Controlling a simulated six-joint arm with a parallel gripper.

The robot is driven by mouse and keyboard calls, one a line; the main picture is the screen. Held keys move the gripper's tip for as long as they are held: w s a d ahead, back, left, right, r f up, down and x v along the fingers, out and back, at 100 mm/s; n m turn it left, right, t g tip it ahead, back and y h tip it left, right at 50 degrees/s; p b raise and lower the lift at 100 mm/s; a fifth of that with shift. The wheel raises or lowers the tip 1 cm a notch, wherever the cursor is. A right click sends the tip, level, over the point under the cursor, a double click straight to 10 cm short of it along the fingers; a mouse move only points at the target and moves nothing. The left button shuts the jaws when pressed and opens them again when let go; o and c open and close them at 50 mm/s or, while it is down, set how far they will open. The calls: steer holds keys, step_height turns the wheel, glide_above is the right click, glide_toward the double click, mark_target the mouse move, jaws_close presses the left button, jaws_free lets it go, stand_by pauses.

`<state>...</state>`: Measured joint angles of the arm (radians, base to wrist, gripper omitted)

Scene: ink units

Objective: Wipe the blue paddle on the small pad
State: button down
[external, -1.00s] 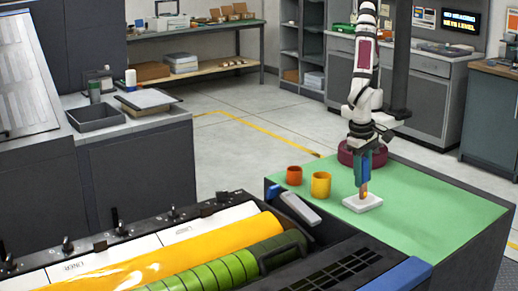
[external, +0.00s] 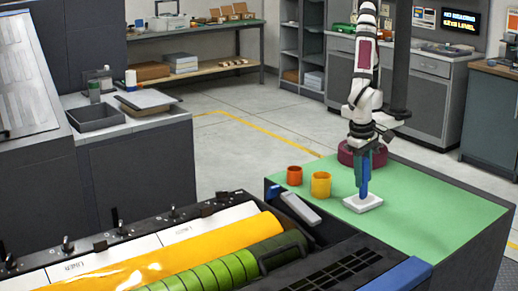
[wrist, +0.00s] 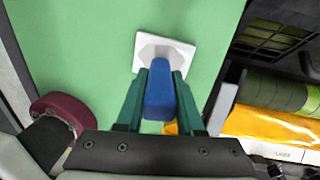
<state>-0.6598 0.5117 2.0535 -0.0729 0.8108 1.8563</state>
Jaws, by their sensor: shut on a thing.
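My gripper (external: 363,181) points straight down over the green worktop, its teal fingers shut on the blue paddle (wrist: 159,92). The paddle hangs upright between the fingers, and its lower end looks blue in the external view (external: 364,187). The small pad (external: 362,203) is a white square on the worktop, directly below the paddle. In the wrist view the pad (wrist: 185,47) has a greyish patch in its middle, and the paddle's end overlaps its near edge. I cannot tell whether the end touches the pad.
An orange cup (external: 294,176) and a yellow cup (external: 321,185) stand left of the pad. A grey bar (external: 300,207) lies at the worktop's left edge. The press with yellow and green rollers (external: 215,274) is in front. The worktop's right side (external: 440,215) is clear.

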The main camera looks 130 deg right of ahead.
steer(key=shift+s+a, duration=0.1)
steer(key=shift+s, duration=1.4)
steer(key=shift+s+r, duration=0.1)
steer(key=shift+r, duration=0.1)
step_height(320, 180, up, 6)
steer(key=shift+f, duration=0.15)
steer(key=w+d+r+n, duration=0.6)
steer(key=d+r+n, duration=0.2)
steer(key=d, duration=0.3)
steer(key=w+d+r+n+t+h, duration=0.1)
steer(key=w+d+r+n, duration=0.6)
steer(key=d+r+n, duration=0.1)
steer(key=d+n, duration=0.1)
steer(key=d, duration=0.1)
steer(key=shift+w+d+t+h, duration=0.15)
steer(key=shift+d+t+h, duration=0.15)
steer(key=shift+d, duration=0.1)
